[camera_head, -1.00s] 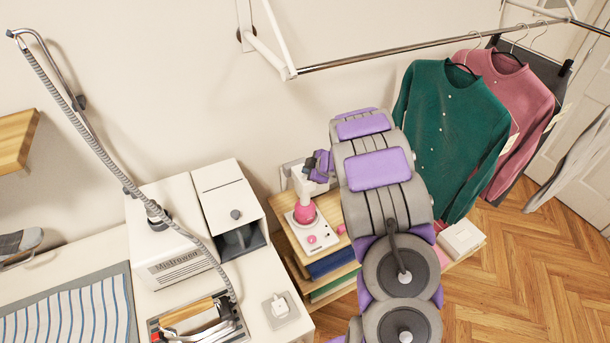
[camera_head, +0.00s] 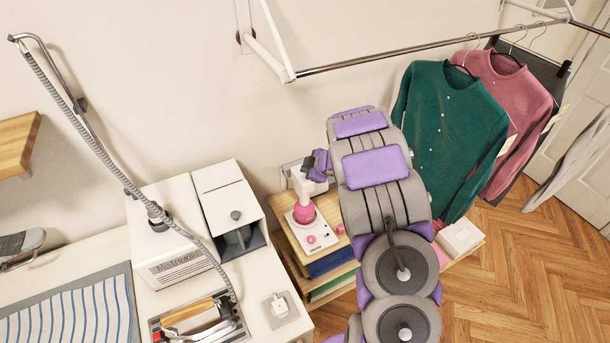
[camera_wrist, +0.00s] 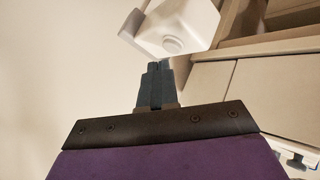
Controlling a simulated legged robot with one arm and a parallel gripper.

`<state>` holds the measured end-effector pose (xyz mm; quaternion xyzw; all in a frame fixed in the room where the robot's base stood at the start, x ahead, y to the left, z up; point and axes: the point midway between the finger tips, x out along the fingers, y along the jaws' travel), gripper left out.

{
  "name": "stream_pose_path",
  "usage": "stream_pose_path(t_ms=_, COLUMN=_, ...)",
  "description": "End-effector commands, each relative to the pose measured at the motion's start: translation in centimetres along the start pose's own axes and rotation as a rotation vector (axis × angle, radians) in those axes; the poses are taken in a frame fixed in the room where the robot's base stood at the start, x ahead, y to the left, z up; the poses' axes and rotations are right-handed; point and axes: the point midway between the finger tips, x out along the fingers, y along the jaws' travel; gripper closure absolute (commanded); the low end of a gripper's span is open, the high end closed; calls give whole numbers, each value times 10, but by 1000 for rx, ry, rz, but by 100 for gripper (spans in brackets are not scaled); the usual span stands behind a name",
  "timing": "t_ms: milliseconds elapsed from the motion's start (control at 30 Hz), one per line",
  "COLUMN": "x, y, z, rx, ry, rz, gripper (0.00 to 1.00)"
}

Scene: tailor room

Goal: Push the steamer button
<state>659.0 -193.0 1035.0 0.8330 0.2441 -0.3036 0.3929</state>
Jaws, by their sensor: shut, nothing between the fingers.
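A white and pink appliance, which looks like the steamer (camera_head: 303,211), stands on a wooden shelf unit beside the white cabinet. Its base has small pink round parts. My gripper (camera_head: 318,168) is at its white top, partly hidden by my arm. In the wrist view, my gripper (camera_wrist: 163,66) is shut and empty. Its fingertips are at the lower edge of a white blocky body (camera_wrist: 180,22). A round pale disc, possibly the button (camera_wrist: 172,45), is on that body, just beyond the tips. I cannot tell whether the tips touch the body.
A white box (camera_head: 177,244) with a hose and an iron (camera_head: 195,318) stand on the left worktop. A clothes rail (camera_head: 400,54) runs above my arm. A green cardigan (camera_head: 447,135) hangs close to its right. The wooden floor (camera_head: 530,280) is clear at right.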

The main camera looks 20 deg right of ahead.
Motion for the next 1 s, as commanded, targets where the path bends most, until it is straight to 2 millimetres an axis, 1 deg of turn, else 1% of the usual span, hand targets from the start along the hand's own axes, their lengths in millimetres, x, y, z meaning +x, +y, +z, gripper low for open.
stream_pose_path(t_ms=167, x=-5, y=4, z=-4, rx=0, ry=0, rz=0, gripper=100)
stream_pose_path(t_ms=800, x=-40, y=29, z=-29, rx=0, ry=0, rz=0, gripper=100)
stream_pose_path(t_ms=1000, x=-42, y=31, z=-31, rx=0, ry=0, rz=0, gripper=100)
